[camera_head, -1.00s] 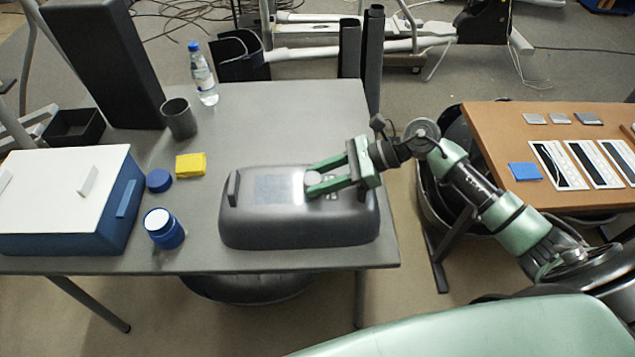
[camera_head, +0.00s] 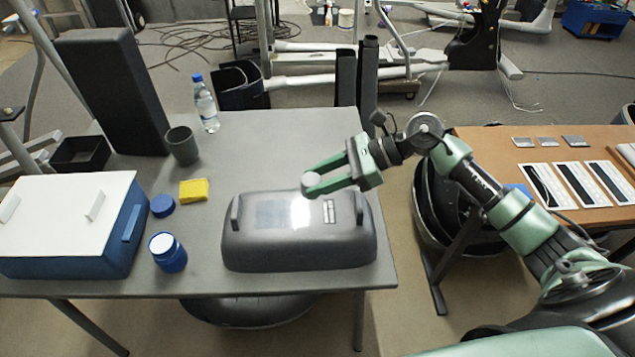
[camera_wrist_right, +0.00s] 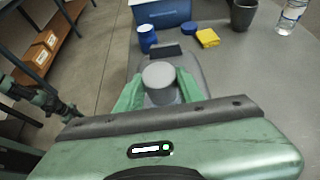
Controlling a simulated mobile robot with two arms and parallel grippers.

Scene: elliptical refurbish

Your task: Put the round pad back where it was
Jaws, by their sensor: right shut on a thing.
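The round pad (camera_head: 311,180) is a small light grey disc. My right gripper (camera_head: 313,184) is shut on it and holds it above the far edge of the dark grey console cover (camera_head: 245,247), which lies on the grey table. In the right wrist view the pad (camera_wrist_right: 158,76) sits between the two green fingers (camera_wrist_right: 158,90), with the cover (camera_wrist_right: 191,82) beneath and beyond it. The cover has a raised handle at each end, a dark panel and a small light marking on top.
Left on the table are a blue jar (camera_head: 168,255), its blue lid (camera_head: 163,206), a yellow sponge (camera_head: 194,190), a grey cup (camera_head: 183,146), a bottle (camera_head: 206,106) and a white-topped blue box (camera_head: 62,219). An orange-brown table (camera_head: 480,150) stands at right. Behind the cover the table is clear.

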